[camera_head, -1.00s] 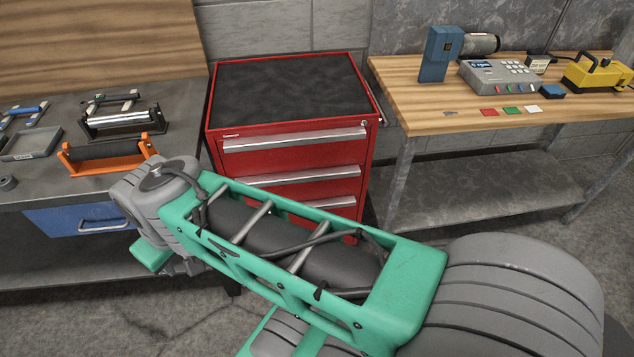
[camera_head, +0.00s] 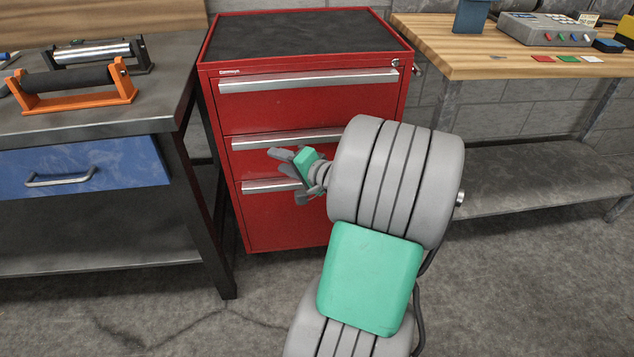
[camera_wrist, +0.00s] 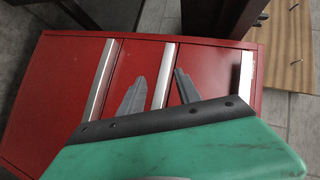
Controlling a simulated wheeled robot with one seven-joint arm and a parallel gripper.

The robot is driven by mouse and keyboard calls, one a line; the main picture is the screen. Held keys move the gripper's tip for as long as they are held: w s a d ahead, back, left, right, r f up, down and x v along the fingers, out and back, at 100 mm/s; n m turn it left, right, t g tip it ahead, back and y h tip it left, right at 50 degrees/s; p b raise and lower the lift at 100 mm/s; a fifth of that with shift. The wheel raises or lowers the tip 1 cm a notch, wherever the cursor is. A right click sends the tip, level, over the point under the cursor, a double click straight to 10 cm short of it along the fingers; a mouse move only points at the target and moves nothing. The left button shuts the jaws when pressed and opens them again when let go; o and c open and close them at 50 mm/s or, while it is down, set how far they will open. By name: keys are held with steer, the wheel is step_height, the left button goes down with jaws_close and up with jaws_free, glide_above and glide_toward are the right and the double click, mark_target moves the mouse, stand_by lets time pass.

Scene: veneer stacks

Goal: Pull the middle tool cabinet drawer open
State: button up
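The red tool cabinet (camera_head: 290,108) stands between two benches, with three drawers that look shut. The middle drawer's long silver handle (camera_head: 255,141) is partly hidden behind my arm; it also shows in the wrist view (camera_wrist: 160,85). My gripper (camera_head: 281,172) is in front of the cabinet, at about the height between the middle and bottom handles. In the wrist view, my gripper's (camera_wrist: 160,74) two grey fingers are spread, one to each side of the middle handle in the picture. They look empty, and I cannot tell whether they reach around the handle.
The top drawer handle (camera_head: 310,80) and bottom drawer handle (camera_head: 270,187) lie above and below. A dark workbench with a blue drawer (camera_head: 85,168) stands close on the left. A wooden-topped bench (camera_head: 450,55) stands on the right. The floor in front is clear.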

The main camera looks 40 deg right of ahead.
mark_target(312, 142)
steer(key=s+d+f+m+t+h+b, duration=0.2)
steer(key=s+d+m, duration=0.1)
steer(key=d, duration=0.3)
steer(key=s+d+f+m+t+h+b, duration=0.1)
steer(key=s+d+m+h+b, duration=0.15)
steer(key=d, duration=0.25)
steer(key=shift+m, duration=0.45)
steer(key=w, duration=0.2)
steer(key=w+d, duration=0.1)
steer(key=w, duration=0.2)
steer(key=w+d, duration=0.1)
steer(key=w, duration=0.1)
steer(key=shift+w+r, duration=0.15)
steer(key=shift+w, duration=0.05)
steer(key=shift+c, duration=0.4)
steer(key=c, duration=0.8)
steer(key=shift+s+f, duration=0.1)
steer(key=shift+f, duration=0.15)
